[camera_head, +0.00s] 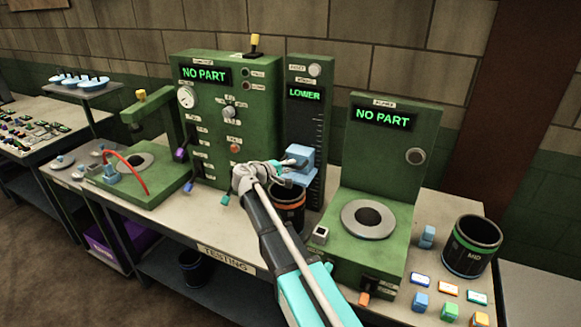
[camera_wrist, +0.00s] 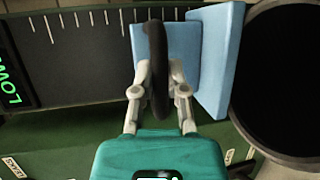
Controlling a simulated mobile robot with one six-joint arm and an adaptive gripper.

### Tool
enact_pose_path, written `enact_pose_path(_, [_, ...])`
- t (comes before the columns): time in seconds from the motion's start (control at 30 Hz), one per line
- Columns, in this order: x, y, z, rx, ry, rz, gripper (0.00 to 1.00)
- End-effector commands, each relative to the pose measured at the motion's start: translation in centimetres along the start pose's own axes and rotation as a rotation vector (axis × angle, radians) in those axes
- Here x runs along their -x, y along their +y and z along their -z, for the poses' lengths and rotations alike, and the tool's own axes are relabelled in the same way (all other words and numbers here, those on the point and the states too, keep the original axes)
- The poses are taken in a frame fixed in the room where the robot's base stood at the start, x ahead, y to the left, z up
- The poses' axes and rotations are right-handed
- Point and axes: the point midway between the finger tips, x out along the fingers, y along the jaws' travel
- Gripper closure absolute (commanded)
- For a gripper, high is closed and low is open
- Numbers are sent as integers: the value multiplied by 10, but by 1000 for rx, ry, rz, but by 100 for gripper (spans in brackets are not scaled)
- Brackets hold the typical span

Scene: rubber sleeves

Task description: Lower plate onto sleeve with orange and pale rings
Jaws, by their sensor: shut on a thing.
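The blue plate (camera_head: 298,179) sits under a blue block (camera_head: 300,154) on the green column with the tick scale. The plate also shows edge-on in the wrist view (camera_wrist: 222,60). The black sleeve with an orange ring (camera_head: 289,209) stands below it, partly hidden by my arm; I cannot make out its pale ring. In the wrist view its dark round mouth (camera_wrist: 285,75) lies right beside the plate; I cannot tell whether they touch. My gripper (camera_head: 272,168) is shut on the black handle (camera_wrist: 158,60) in front of the blue block.
The column's display (camera_head: 305,93) reads LOWER. Green testers reading NO PART stand left (camera_head: 204,75) and right (camera_head: 383,117). Another black sleeve (camera_head: 471,246) and several small colored blocks stand on the bench at the right. The round seat (camera_head: 369,219) on the right tester is empty.

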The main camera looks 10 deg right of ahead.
Motion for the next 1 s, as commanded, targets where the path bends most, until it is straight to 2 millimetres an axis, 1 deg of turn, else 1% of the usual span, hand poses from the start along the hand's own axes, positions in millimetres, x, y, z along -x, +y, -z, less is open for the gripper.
enact_pose_path(0.03, [-1,-4,-1,0,-2,1,100])
enact_pose_path(0.1, [-1,-5,-1,0,-3,1,100])
enact_pose_path(0.5, [-1,-7,-2,-2,-5,6,100])
enact_pose_path(0.53, [-1,-7,-3,-2,-5,7,76])
enact_pose_path(0.6, [-1,-7,-3,-2,-5,6,63])
enact_pose_path(0.7, [-1,-6,-2,-1,-4,4,46])
enact_pose_path(1.0, [-1,-5,-1,0,-2,1,46])
